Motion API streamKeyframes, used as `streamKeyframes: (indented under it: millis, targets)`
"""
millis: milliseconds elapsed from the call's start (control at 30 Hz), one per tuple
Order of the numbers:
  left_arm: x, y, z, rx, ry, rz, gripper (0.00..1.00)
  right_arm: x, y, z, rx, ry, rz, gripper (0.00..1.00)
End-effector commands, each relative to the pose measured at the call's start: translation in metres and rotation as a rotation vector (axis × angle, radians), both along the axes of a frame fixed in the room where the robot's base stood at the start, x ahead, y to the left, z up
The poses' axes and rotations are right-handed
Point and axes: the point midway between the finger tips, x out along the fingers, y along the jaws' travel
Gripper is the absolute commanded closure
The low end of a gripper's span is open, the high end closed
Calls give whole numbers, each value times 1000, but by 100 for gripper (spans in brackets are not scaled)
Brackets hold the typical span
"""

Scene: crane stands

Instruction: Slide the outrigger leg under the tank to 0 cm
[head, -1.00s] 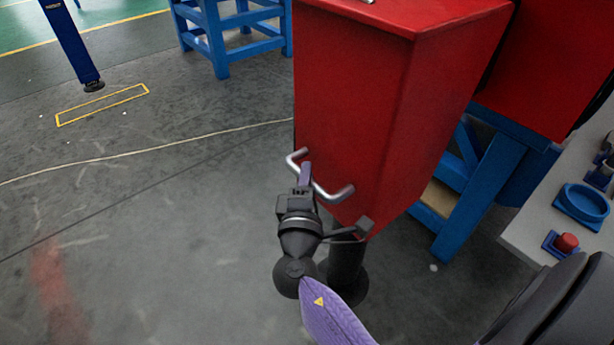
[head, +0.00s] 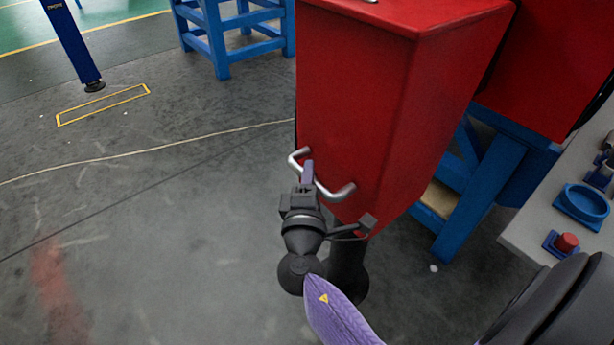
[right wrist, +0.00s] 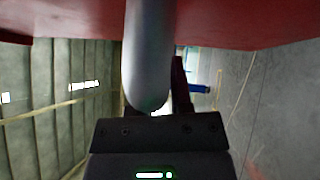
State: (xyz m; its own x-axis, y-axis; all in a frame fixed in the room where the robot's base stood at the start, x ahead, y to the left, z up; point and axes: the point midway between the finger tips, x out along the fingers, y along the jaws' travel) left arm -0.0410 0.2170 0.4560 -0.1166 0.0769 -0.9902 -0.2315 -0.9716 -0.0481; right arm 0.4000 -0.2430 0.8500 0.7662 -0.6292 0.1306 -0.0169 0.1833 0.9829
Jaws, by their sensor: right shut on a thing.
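A large red box-shaped body (head: 355,110), seemingly the outrigger leg, fills the upper middle of the head view. A bent silver handle (head: 340,193) is fixed low on its near face. A black post with a round foot (head: 350,265) stands below it, partly hidden by my arm. My right gripper (head: 307,176) is shut on the handle. In the right wrist view the silver handle (right wrist: 150,55) runs down to the jaws, under the red surface (right wrist: 240,20). No tank or scale can be clearly told. My left gripper is not in view.
A blue stand (head: 490,185) is under the red body at right. A white table (head: 545,225) with blue parts is at the right edge. Another blue stand (head: 220,40) and a blue leg (head: 75,45) near a yellow floor outline (head: 103,104) are behind. The floor at left is clear.

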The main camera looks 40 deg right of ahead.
Motion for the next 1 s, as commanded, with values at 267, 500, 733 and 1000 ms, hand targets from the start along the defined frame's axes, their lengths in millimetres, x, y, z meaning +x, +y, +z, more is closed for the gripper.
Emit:
streamKeyframes:
  millis: [267, 500, 733, 1000]
  targets:
    - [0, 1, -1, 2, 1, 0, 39, -1, -12, 1, -4, -3, -16, 100]
    - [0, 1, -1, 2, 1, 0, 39, 0, -12, 1, -4, -3, -13, 39]
    - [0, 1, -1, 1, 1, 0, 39, -4, -8, 0, -3, -2, -12, 39]
    - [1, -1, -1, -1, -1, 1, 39, -53, 33, -9, -2, 1, -11, 39]
